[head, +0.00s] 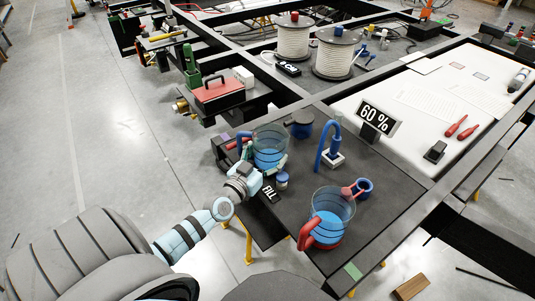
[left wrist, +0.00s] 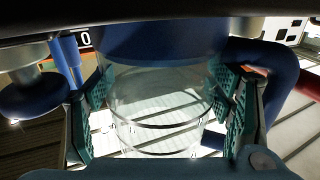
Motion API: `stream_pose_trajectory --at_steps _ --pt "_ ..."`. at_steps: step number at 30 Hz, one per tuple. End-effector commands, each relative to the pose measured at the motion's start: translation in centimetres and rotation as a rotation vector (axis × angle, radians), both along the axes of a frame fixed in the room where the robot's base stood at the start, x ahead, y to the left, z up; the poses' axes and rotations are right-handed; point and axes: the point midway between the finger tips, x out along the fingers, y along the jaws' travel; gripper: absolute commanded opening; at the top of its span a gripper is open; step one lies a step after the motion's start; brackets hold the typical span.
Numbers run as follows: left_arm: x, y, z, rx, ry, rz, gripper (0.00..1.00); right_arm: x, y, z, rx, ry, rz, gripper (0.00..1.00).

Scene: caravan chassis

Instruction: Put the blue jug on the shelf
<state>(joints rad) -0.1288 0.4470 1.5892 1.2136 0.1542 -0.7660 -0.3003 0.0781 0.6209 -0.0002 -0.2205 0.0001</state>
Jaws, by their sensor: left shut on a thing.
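The blue jug (head: 270,142) is a clear vessel with a blue handle (head: 243,141) at the far left of the dark worktop. I cannot tell whether the base touches the worktop. I cannot pick out the shelf for certain. My right gripper is not in view.
A second clear jug (head: 331,207) with a red handle and blue contents stands near the worktop's (head: 290,225) front edge. A blue tap (head: 328,145), a small blue-topped jar (head: 281,180), a FILL sign (head: 268,192) and a 60 % sign (head: 379,118) are nearby.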

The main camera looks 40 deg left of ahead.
Motion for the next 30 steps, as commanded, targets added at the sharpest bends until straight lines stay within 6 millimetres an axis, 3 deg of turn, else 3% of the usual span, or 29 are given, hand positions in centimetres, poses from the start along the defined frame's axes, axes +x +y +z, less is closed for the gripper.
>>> stream_pose_trajectory --at_steps 2,3,6,18,23,30 --pt "0.0 0.0 -0.3 0.001 -0.001 0.000 0.29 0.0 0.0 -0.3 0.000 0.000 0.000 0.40" --pt "0.0 0.0 -0.3 0.000 0.000 0.000 0.80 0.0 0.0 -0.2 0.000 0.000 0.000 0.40" --pt "0.0 0.0 -0.2 0.000 0.000 0.000 0.94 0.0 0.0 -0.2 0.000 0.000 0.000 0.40" --pt "-0.1 0.0 0.3 -0.001 0.001 0.000 0.94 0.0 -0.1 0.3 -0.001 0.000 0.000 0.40" --pt "-2.6 -0.3 0.2 0.001 0.003 -0.001 0.94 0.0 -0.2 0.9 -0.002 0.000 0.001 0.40" --pt "-8.0 -0.8 0.2 0.001 0.004 0.000 0.94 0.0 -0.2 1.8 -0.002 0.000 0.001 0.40"
